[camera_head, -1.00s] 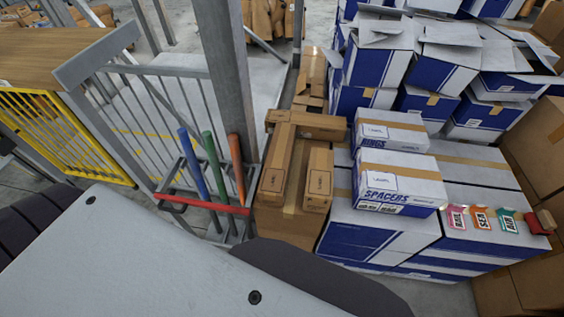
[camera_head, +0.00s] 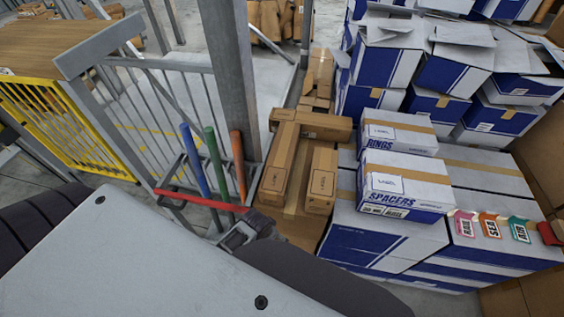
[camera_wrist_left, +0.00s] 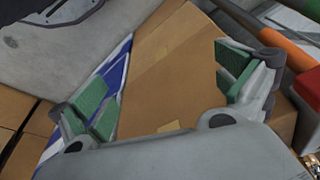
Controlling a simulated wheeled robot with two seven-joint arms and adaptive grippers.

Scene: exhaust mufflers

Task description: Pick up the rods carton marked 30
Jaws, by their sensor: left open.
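No carton with a readable "rods" or "30" marking shows. Several slim brown cartons lie on a larger brown box: a left one (camera_head: 279,163), a right one (camera_head: 321,180) and one crosswise behind (camera_head: 318,125); their print is too small to read. My left gripper (camera_wrist_left: 170,88) is open and empty in the left wrist view, its green-padded fingers apart over a plain brown carton surface (camera_wrist_left: 178,65). In the head view part of the left gripper (camera_head: 240,236) shows near the red bar, mostly hidden behind my arm. My right gripper is out of view.
A white "SPACERS" carton (camera_head: 404,185) and a "RINGS" carton (camera_head: 399,132) stand on blue-white boxes at right. A rack with a red bar (camera_head: 200,200) holds blue, green and orange tubes (camera_head: 238,165) left of the brown cartons. A grey post (camera_head: 231,70) rises behind.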

